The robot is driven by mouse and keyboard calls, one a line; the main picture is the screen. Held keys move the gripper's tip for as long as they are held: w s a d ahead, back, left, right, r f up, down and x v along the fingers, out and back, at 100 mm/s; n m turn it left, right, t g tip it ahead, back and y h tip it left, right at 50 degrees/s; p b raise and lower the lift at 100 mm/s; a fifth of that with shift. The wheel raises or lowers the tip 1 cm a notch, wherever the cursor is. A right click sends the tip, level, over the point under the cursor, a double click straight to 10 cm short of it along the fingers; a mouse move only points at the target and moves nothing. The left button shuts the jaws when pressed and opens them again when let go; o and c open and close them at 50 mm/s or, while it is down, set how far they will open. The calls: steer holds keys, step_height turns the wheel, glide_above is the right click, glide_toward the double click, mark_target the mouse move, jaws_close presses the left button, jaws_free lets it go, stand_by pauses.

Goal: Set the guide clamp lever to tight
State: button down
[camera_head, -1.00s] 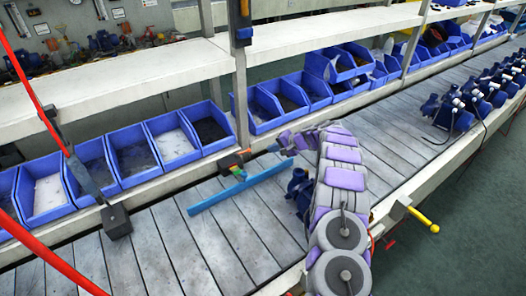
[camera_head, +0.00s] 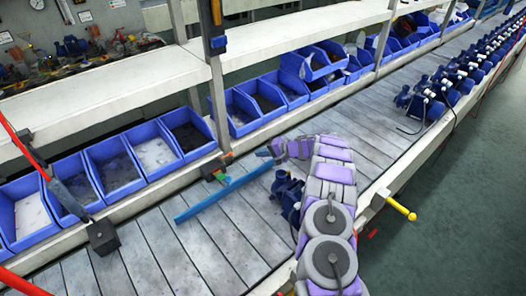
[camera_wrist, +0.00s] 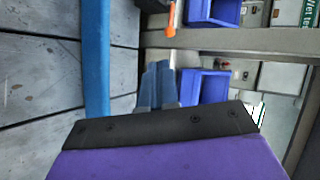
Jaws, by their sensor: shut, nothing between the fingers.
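A blue guide bar (camera_head: 222,193) lies slantwise over the grey slatted line. It also shows in the wrist view (camera_wrist: 96,60). At its back side sits a dark clamp with an orange-red lever (camera_head: 222,159), which shows in the wrist view as an orange handle (camera_wrist: 171,18). Whether the lever is loose or tight I cannot tell. My gripper (camera_head: 264,153) is to the right of the clamp, apart from it, above the line near the back rail. Its blue-grey fingers (camera_wrist: 158,85) are shut and empty. The wrist hides part of the view below.
A dark blue pump (camera_head: 287,192) stands beside my arm. Several more pumps (camera_head: 437,98) line the right. Blue bins (camera_head: 156,150) stand along the back under a white shelf (camera_head: 110,85). A yellow-ended lever (camera_head: 400,208) sticks out at the front edge.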

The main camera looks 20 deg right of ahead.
steer(key=x, duration=0.6)
steer(key=b+x, duration=0.1)
steer(key=x, duration=0.3)
steer(key=shift+a+r, duration=0.15)
steer(key=shift+r, duration=0.2)
steer(key=shift+w+a, duration=0.35)
steer(key=shift+a, duration=0.2)
steer(key=shift+w+a, duration=0.1)
steer(key=shift+a, duration=0.05)
steer(key=shift+w+a+b, duration=0.15)
steer(key=shift+w+b, duration=0.2)
steer(key=shift+b, duration=0.05)
steer(key=shift+w, duration=0.15)
steer(key=shift+f, duration=0.1)
